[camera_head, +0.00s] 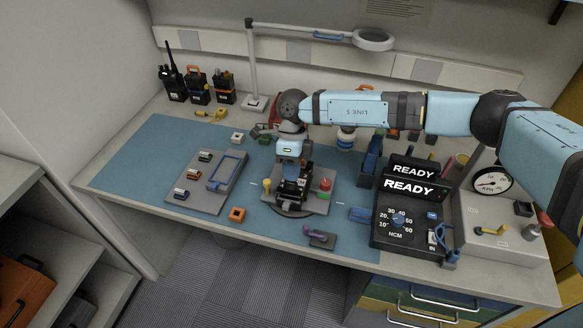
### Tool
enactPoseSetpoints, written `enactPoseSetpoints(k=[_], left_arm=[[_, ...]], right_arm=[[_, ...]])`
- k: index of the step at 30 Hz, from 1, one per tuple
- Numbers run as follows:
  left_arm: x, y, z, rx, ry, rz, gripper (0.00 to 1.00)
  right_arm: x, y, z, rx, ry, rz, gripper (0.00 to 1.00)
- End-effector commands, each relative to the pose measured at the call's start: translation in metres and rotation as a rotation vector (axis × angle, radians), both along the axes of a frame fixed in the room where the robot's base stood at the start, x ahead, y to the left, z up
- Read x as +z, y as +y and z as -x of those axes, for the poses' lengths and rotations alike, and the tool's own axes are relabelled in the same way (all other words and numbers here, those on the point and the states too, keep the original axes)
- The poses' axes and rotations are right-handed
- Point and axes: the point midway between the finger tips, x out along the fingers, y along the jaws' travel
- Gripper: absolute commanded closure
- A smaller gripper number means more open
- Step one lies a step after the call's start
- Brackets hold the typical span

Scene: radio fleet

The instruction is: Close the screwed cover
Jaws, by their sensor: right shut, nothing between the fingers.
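My right gripper (291,190) points down over a grey work fixture (317,203) near the middle of the blue mat. It is shut and empty. Its dark fingers blend with what stands on the fixture, so I cannot tell whether they touch anything. The screwed cover is not clearly visible there; the gripper hides much of that spot. A yellow knob (267,184) and a red-and-green knob (325,188) stand on either side of the fixture. My left gripper is not in view.
Left of the fixture lies a grey tray (209,198) with small coloured parts and a blue frame (228,171). An orange block (237,214) sits in front. A black "READY" unit (411,221) stands right. Several radios (198,87) and a lamp (253,70) stand behind. The mat's left end is clear.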

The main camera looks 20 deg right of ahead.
Motion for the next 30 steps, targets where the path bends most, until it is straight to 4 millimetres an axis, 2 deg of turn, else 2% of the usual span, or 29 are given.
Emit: enactPoseSetpoints(k=[9,22,30], left_arm=[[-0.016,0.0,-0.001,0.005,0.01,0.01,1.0],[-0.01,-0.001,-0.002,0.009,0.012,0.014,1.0],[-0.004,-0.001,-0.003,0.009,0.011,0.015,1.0]], right_arm=[[-0.019,0.006,0.01,0.001,0.001,0.0,1.0],[-0.015,0.007,0.01,0.001,0.001,0.0,1.0],[-0.002,0.007,0.01,0.0,0.001,-0.001,1.0]])
